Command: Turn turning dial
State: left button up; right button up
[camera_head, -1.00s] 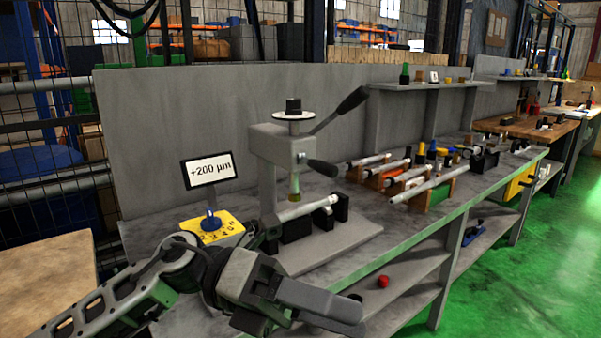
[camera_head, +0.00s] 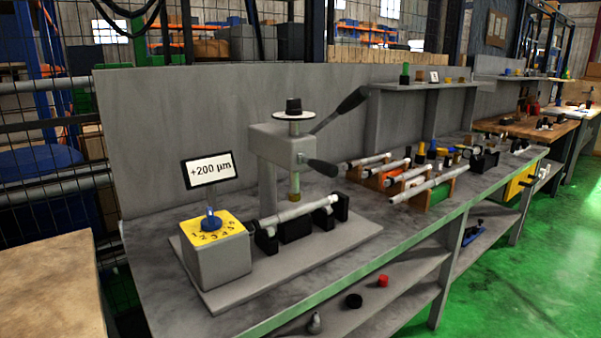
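The turning dial (camera_head: 209,222) is a blue knob on a yellow plate (camera_head: 232,222) marked with numbers. The plate tops a grey box (camera_head: 218,262) at the left end of a grey base plate on the bench. A sign (camera_head: 209,170) reading "+200 µm" stands behind the dial. Beside the box, a grey shaft (camera_head: 298,211) lies across black supports. A grey press-like head (camera_head: 283,146) with black-handled levers stands over the shaft. Neither of my grippers shows now.
The bench top is free in front of the base plate (camera_head: 290,283). To the right, several shafts lie on wooden racks (camera_head: 436,197). A lower shelf holds a red piece (camera_head: 383,281) and a black piece (camera_head: 354,300). A wooden surface (camera_head: 45,285) is at the left.

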aim_at(212, 223)
jog(key=u, duration=0.25)
jog(key=k, duration=0.35)
jog(key=u, duration=1.4)
jog(key=i, duration=0.9)
jog(key=z, duration=0.55)
